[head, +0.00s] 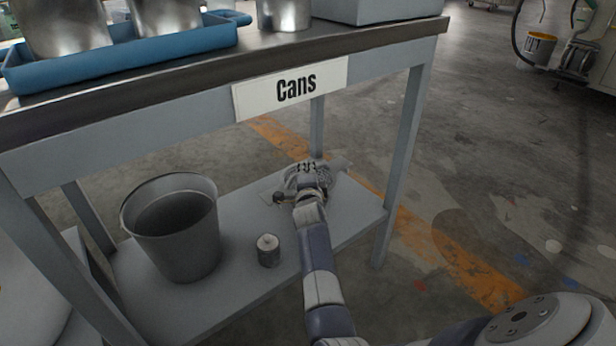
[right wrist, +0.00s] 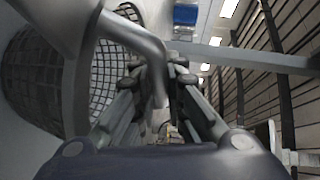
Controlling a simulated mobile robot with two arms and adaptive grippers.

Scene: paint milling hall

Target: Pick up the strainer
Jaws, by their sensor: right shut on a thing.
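The strainer (right wrist: 50,75) shows in the right wrist view as a grey mesh basket at the left. Its thick grey handle (right wrist: 140,45) comes down between the fingers of my right gripper (right wrist: 158,78). The gripper is shut on it. In the head view my right gripper (head: 306,174) is low over the lower shelf (head: 235,225) of the table, near its far right part. There the arm and hand hide most of the strainer, so I cannot tell whether it touches the shelf. My left gripper is out of view.
A grey bucket (head: 178,228) and a small can (head: 268,250) stand on the lower shelf left of my right arm. The tabletop with a "Cans" label (head: 290,88) and a blue tray (head: 130,58) overhangs the shelf. A table leg (head: 405,165) stands right of the gripper.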

